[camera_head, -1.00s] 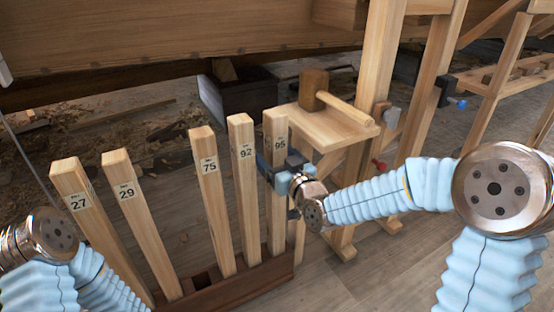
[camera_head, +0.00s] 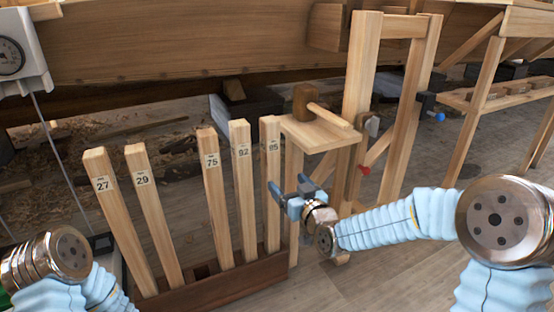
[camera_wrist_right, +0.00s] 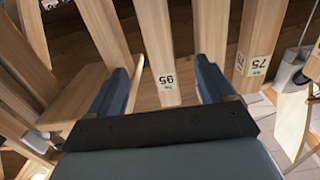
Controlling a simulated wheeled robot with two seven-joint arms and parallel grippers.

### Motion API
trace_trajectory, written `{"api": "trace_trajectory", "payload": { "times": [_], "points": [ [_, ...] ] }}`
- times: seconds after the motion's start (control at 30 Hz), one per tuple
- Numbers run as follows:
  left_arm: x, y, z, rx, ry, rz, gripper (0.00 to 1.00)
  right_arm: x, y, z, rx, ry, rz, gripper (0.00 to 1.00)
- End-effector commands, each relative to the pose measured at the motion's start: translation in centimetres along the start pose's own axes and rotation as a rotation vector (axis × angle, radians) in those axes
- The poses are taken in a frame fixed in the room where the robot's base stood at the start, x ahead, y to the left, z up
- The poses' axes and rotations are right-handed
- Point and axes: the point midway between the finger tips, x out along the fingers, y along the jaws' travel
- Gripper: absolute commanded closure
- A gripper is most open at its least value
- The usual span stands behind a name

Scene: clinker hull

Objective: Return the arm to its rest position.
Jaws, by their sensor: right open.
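My right gripper (camera_head: 290,194) is open in the head view, beside the upright wooden stick marked 95 (camera_head: 272,170). A small gap shows between them there. In the right wrist view the two blue-grey fingers (camera_wrist_right: 163,90) are spread, with the stick marked 95 (camera_wrist_right: 158,50) beyond and between them; nothing is gripped. My left arm (camera_head: 55,262) comes in at the lower left of the head view; its fingers are not in view.
Sticks marked 27 (camera_head: 120,215), 29 (camera_head: 155,215), 75 (camera_head: 216,195) and 92 (camera_head: 243,190) stand in a dark wooden rack (camera_head: 215,290). A mallet (camera_head: 307,103) lies on a small wooden stand (camera_head: 312,135) behind my right gripper. A dial scale (camera_head: 15,60) hangs at upper left.

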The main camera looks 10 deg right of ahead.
Motion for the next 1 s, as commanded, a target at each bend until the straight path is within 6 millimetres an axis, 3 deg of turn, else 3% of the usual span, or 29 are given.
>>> {"api": "trace_trajectory", "payload": {
  "times": [0.07, 0.17, 0.27, 0.3, 0.4, 0.5, 0.6, 0.77, 0.83, 1.0],
  "points": [
    [0.0, 0.0, 0.0, 0.0, 0.0, 0.0, 0.06, -0.3, 0.1, 3.8, 0.035, -0.089, 0.002, 0.18],
    [0.0, 0.0, 0.0, 0.0, 0.0, 0.0, 0.06, -1.8, -0.1, 10.9, 0.109, -0.267, 0.009, 0.18],
    [0.0, 0.0, 0.0, 0.0, 0.0, 0.0, 0.06, -4.9, -0.8, 19.1, 0.208, -0.489, 0.023, 0.18],
    [0.0, 0.0, 0.0, 0.0, 0.0, 0.0, 0.06, -6.6, -1.1, 22.3, 0.25, -0.579, 0.03, 0.18],
    [0.0, 0.0, 0.0, 0.0, 0.0, 0.0, 0.06, -11.3, -2.4, 29.0, 0.35, -0.793, 0.051, 0.18],
    [0.0, 0.0, 0.0, 0.0, 0.0, 0.0, 0.06, -16.2, -4.0, 33.9, 0.44, -0.981, 0.072, 0.18],
    [0.0, 0.0, 0.0, 0.0, 0.0, 0.0, 0.06, -21.0, -5.7, 37.4, 0.521, -1.147, 0.093, 0.18],
    [0.0, 0.0, 0.0, 0.0, 0.0, 0.0, 0.06, -28.7, -8.5, 41.0, 0.643, -1.396, 0.128, 0.18],
    [-3.1, 1.2, 0.0, 0.001, -0.003, 0.0, 0.06, -28.6, -8.6, 37.5, 0.642, -1.395, 0.127, 0.18],
    [-7.7, 3.1, 0.1, 0.006, -0.007, 0.002, 0.06, -28.7, -8.8, 32.5, 0.638, -1.396, 0.121, 0.18]
  ]
}}
